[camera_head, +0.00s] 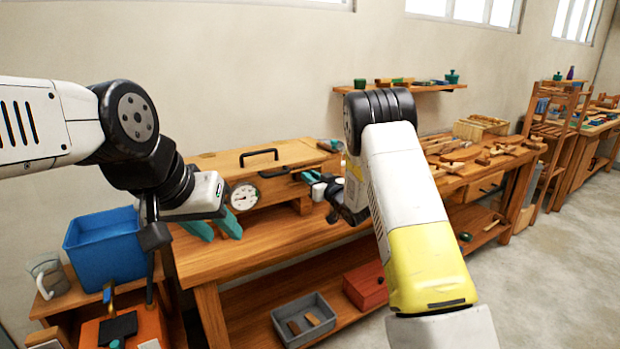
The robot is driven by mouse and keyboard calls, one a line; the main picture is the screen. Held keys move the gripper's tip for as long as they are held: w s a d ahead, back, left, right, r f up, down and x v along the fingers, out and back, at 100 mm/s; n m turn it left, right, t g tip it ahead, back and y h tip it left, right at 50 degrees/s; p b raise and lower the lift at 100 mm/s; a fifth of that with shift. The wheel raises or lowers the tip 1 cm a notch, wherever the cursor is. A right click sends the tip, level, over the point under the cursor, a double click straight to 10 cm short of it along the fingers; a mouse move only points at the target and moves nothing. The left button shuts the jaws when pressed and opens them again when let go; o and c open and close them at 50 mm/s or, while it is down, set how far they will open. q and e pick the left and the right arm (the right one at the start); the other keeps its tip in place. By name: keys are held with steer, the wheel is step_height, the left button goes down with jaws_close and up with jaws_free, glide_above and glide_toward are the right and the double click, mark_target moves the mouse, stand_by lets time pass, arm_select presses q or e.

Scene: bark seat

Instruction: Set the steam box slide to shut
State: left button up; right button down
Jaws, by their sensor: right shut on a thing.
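The steam box (262,160) is a long wooden box on the workbench, with a black handle on its lid and a round white gauge (244,197) at its front left. My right gripper (312,177) is at the box's front near the right end, its teal fingers shut on a small part there, which appears to be the slide. The fingers hide most of that part, so I cannot tell the slide's exact position. My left gripper (216,228) is open and empty, with its two teal fingers apart, in front of the box's left end below the gauge.
A blue bin (105,247) stands left of the workbench (262,241). A grey tray (304,320) and a red box (366,286) sit on the lower shelf. Wooden tools (476,152) lie on the bench's right part. The bench front between my grippers is clear.

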mark_target(297, 174)
stand_by(0.5)
steer(key=shift+s+a, duration=0.4)
steer(key=shift+a, duration=0.25)
steer(key=shift+s+a, duration=0.35)
steer(key=shift+a, duration=0.25)
steer(key=c, duration=1.3)
jaws_free()
steer(key=shift+a, duration=0.1)
steer(key=shift+s+d, duration=0.25)
steer(key=shift+v, duration=3.6)
